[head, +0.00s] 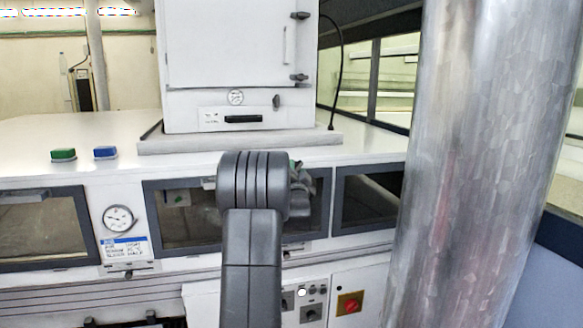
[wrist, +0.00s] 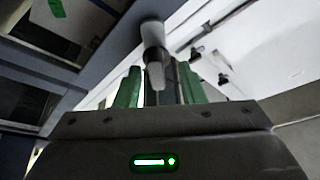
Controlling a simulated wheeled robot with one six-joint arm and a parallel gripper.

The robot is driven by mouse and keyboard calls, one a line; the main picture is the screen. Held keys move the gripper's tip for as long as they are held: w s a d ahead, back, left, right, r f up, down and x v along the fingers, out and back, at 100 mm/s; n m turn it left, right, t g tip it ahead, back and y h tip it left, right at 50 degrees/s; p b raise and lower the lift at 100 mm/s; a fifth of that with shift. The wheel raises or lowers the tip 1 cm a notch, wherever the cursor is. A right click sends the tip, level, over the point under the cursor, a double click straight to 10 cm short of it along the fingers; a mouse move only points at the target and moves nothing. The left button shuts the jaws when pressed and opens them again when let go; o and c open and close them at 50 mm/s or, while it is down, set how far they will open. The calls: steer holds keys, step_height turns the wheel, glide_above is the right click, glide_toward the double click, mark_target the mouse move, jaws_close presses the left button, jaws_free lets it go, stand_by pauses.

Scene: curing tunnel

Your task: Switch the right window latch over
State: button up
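In the wrist view, a pale latch with a round base and a short lever (wrist: 154,62) sits on the grey window frame. My gripper (wrist: 158,82) has its green-edged fingers on either side of this lever. The lever is between the fingers, but I cannot tell whether they press on it. In the head view, my gripper (head: 300,180) is mostly hidden behind my dark arm, at the right part of the middle window (head: 185,225). The latch is hidden there.
A white cabinet (head: 235,60) stands on the bench top. A green block (head: 63,155) and a blue block (head: 105,153) lie to its left. A round gauge (head: 118,217) is left of the middle window. A red switch (head: 349,303) is below. A large metal column (head: 480,150) blocks the right side.

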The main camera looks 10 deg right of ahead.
steer(key=shift+w, duration=0.15)
jaws_close()
